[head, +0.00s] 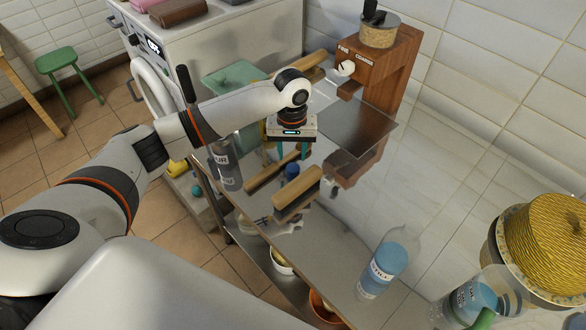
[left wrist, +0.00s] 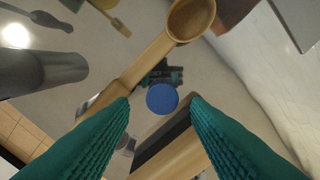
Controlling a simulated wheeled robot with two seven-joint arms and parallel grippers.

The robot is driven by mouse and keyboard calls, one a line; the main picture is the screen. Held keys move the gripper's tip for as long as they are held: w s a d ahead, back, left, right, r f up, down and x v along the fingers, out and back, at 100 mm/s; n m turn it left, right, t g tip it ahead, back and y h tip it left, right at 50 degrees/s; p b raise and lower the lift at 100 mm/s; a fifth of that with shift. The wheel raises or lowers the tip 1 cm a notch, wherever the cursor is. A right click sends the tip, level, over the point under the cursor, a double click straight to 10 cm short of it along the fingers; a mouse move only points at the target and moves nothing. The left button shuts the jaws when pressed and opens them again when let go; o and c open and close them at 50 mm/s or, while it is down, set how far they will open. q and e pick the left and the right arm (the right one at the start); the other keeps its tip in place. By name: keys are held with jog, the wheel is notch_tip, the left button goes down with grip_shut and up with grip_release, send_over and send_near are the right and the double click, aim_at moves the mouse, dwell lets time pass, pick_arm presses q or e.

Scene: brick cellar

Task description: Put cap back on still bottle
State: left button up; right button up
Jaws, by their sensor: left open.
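A round blue cap (head: 291,170) lies on the shiny metal tabletop among wooden-backed brushes. The cap also shows in the left wrist view (left wrist: 162,99), framed between my fingertips and beyond them. My left gripper (head: 288,155) points down above the cap, its teal fingers open and empty. A clear bottle with blue contents and a label that seems to read STILL (head: 385,266) stands nearer, to the right of the cap. Its top is too faint to make out. My right gripper is not in view.
A wooden brush (head: 297,194) lies close to the cap. In the left wrist view a wooden scoop (left wrist: 150,62) reaches over beside it. A grey bottle (head: 226,166) stands left, a wooden grinder (head: 385,70) behind. Another bottle (head: 470,300) and a yellow woven dome (head: 545,240) stand right.

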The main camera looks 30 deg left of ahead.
aim_at(293, 167)
pick_arm(q)
jog(key=shift+f, duration=0.1)
jog(key=f, duration=0.2)
jog(key=f+p, duration=0.1)
jog(key=f, duration=0.2)
jog(key=shift+s+d, duration=0.15)
jog(key=shift+d, duration=0.05)
jog(key=c, duration=0.8)
notch_tip(293, 167, up, 10)
jog(key=shift+b, duration=0.45)
